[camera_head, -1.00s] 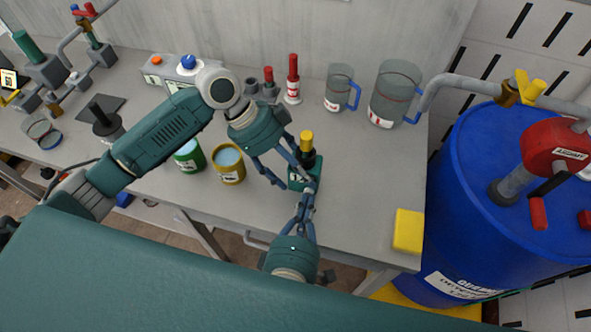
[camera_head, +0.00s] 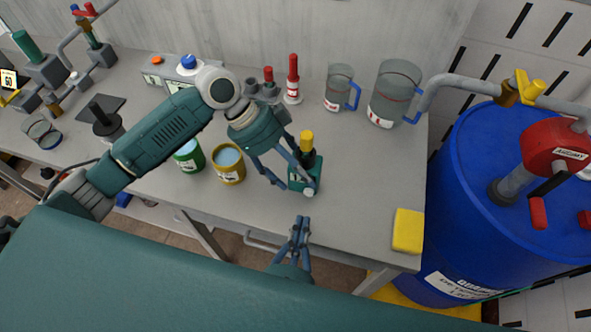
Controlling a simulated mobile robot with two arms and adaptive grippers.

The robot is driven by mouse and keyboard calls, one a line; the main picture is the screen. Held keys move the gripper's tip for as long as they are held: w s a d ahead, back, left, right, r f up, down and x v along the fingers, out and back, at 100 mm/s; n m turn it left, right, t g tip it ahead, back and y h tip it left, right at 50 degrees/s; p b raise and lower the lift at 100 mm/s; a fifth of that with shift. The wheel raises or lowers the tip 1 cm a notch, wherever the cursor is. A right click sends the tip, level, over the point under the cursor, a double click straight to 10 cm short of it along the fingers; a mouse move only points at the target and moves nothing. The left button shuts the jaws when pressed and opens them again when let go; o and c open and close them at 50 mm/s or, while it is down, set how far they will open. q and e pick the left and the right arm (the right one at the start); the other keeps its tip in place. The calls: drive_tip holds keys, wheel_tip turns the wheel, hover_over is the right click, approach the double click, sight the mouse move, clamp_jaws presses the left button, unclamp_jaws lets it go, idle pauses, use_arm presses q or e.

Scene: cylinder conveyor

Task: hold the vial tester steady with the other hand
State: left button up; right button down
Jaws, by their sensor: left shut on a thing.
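The vial tester (camera_head: 297,186) is a small dark teal box with a pale label, standing upright near the front of the grey workbench. A black piece with a yellow top (camera_head: 307,138) rises from it, and a white round part (camera_head: 309,192) shows at its front. My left gripper (camera_head: 298,177) reaches in from the upper left and is shut on the tester, its fingers hiding part of the box. My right gripper (camera_head: 301,220) is below the tester, apart from it at the bench's front edge. Its fingers look close together, and I see nothing held in them.
A yellow tin (camera_head: 229,175) and a green tin (camera_head: 189,160) stand left of the tester. A yellow block (camera_head: 408,231) lies at the bench's front right corner. Two clear jugs (camera_head: 338,90) (camera_head: 394,95) stand behind. A blue drum (camera_head: 470,190) is at the right.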

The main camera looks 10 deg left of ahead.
idle(0.4)
use_arm(q)
drive_tip(key=o, duration=1.1)
drive_tip(key=v, duration=1.2)
